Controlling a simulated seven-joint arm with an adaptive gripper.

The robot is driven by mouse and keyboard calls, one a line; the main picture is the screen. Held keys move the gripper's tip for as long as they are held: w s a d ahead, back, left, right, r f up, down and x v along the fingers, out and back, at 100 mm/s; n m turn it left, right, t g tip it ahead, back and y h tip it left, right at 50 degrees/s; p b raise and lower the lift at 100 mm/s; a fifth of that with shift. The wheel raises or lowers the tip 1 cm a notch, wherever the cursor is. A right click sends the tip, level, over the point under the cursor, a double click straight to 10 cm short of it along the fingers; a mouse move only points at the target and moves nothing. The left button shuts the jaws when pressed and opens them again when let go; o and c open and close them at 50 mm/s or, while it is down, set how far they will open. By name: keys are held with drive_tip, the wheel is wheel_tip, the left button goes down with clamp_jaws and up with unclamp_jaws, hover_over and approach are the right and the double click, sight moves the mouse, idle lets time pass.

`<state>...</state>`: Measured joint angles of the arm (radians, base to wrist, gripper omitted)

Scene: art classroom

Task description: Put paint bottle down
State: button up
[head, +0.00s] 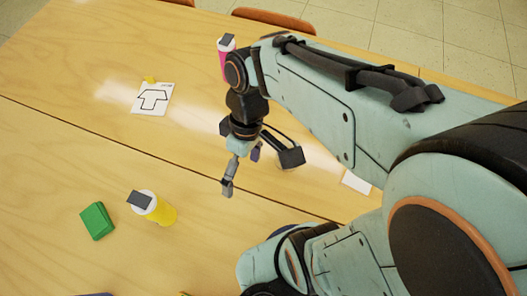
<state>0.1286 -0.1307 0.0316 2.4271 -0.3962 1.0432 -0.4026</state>
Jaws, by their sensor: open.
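A yellow paint bottle (162,212) with a white collar and dark cap stands on the wooden table at the lower left. A pink paint bottle (226,62), also with a white collar and dark cap, shows at the back beside my arm, which partly hides it. My gripper (242,172) is open, with its fingers pointing down over the middle of the table. I see nothing between the fingers. The gripper is to the right of and beyond the yellow bottle, and apart from both bottles.
A green block (97,221) lies left of the yellow bottle. A white paper (356,182) shows beside my arm. The left table surface (60,150) is mostly clear.

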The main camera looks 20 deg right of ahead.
drive_tip(key=s+d+r+m+t+h, duration=0.1)
drive_tip(key=s+d+r+m+t, duration=0.1)
drive_tip(key=m, duration=0.4)
drive_tip(key=shift+s+d+r+h, duration=0.3)
drive_tip(key=shift+s+r, duration=0.25)
drive_tip(key=shift+s, duration=0.7)
